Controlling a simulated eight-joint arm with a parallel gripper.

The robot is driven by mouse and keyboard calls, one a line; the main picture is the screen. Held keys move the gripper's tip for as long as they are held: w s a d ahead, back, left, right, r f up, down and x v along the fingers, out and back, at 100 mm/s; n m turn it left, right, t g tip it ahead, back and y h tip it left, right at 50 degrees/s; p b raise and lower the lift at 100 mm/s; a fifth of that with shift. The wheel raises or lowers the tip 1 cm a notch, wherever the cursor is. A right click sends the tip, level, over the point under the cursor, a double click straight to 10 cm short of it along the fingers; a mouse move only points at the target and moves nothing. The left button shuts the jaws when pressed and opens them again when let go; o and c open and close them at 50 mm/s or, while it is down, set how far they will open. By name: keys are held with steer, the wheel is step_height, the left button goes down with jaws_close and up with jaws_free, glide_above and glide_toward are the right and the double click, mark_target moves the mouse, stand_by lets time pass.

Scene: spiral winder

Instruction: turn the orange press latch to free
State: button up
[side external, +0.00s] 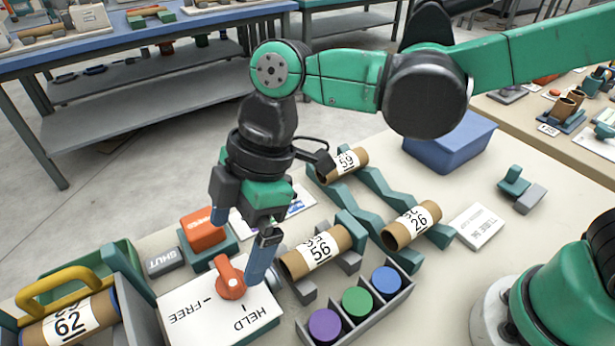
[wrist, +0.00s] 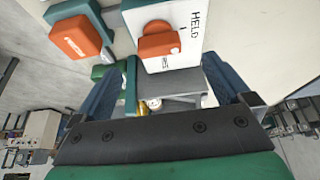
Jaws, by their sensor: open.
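The orange press latch (side external: 230,279) is a round knob with a raised bar, mounted on a white panel (side external: 190,290) marked FREE and HELD. Its bar points roughly toward the HELD mark. In the wrist view the latch (wrist: 158,44) shows at the top, with a white dot near the bar's end on the HELD side. My gripper (side external: 237,254) is open with its blue fingers pointing down, just above and around the latch's far side. In the wrist view the latch lies ahead of the gap between the fingers. I cannot tell whether a finger touches it.
Tube 56 (side external: 316,252) and a tray of coloured discs (side external: 357,305) are close on the right. Tube 62 (side external: 68,322) lies under a yellow handle (side external: 64,286) at left.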

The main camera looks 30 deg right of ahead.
mark_target(227, 272)
steer(key=shift+x, duration=2.6)
steer(key=c, duration=1.3)
steer(key=shift+m, duration=0.4)
steer(key=m+t, duration=0.1)
steer(key=m, duration=0.3)
steer(key=shift+s+t+h, duration=0.1)
steer(key=shift+t+h, duration=0.2)
steer(key=shift+t, duration=0.1)
steer(key=m+t+h, duration=0.1)
steer(key=m, duration=0.3)
steer(key=shift+s+m, duration=0.1)
steer(key=shift+m, duration=0.2)
steer(key=m+t+h, duration=0.1)
steer(key=m, duration=0.3)
steer(key=shift+a, duration=0.1)
steer(key=shift+m+t+h, duration=0.3)
steer(key=shift+m+h, duration=0.7)
steer(key=shift+m, duration=1.2)
